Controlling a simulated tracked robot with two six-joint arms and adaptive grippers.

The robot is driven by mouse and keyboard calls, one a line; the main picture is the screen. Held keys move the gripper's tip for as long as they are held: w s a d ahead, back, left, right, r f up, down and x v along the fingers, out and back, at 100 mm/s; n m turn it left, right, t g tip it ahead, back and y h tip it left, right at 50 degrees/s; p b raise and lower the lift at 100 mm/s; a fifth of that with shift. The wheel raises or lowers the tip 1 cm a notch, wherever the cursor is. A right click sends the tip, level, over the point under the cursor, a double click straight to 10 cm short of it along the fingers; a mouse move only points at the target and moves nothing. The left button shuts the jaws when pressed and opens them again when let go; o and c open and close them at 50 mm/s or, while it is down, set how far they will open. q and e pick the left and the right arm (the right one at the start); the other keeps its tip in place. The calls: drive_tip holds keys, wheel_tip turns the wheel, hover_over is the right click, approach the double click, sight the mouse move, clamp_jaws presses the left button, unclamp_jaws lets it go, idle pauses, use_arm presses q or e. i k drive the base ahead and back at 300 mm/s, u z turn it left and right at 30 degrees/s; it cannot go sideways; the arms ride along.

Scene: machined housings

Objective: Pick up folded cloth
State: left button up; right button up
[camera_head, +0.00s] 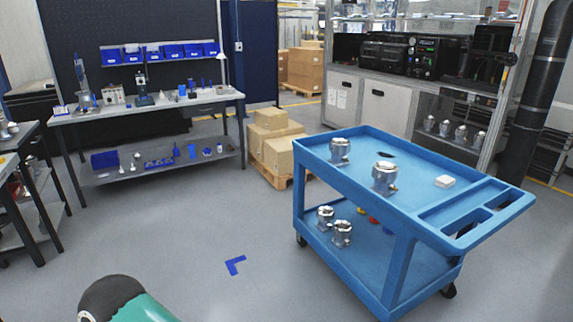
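A small white folded cloth (444,181) appears to lie on the top shelf of the blue cart (350,180), toward its right end near the handle. Nothing covers it. Two metal housings stand on the same shelf to its left, the nearer one (385,177) and the farther one (340,151). Neither of my grippers is in view. A dark and green rounded part at the bottom left looks like part of my own arm.
More housings (342,233) stand on the cart's lower shelf. Cardboard boxes (280,150) on a pallet stand behind the cart. A workbench (150,108) is at the back left. Grey floor (160,235) is open left of the cart, with a blue corner mark (235,265).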

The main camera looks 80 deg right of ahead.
sight(445, 181)
drive_tip(key=u, duration=0.3)
drive_tip(key=i, duration=0.2)
drive_tip(key=z, duration=2.65)
drive_tip(key=i, duration=0.2)
drive_tip(key=z, duration=1.25)
drive_tip(key=k, duration=0.9)
drive_tip(key=z, duration=0.2)
drive_tip(key=i, duration=0.9)
drive_tip(key=u, duration=0.25)
drive_tip(key=k, duration=0.3)
drive_tip(key=z, duration=0.1)
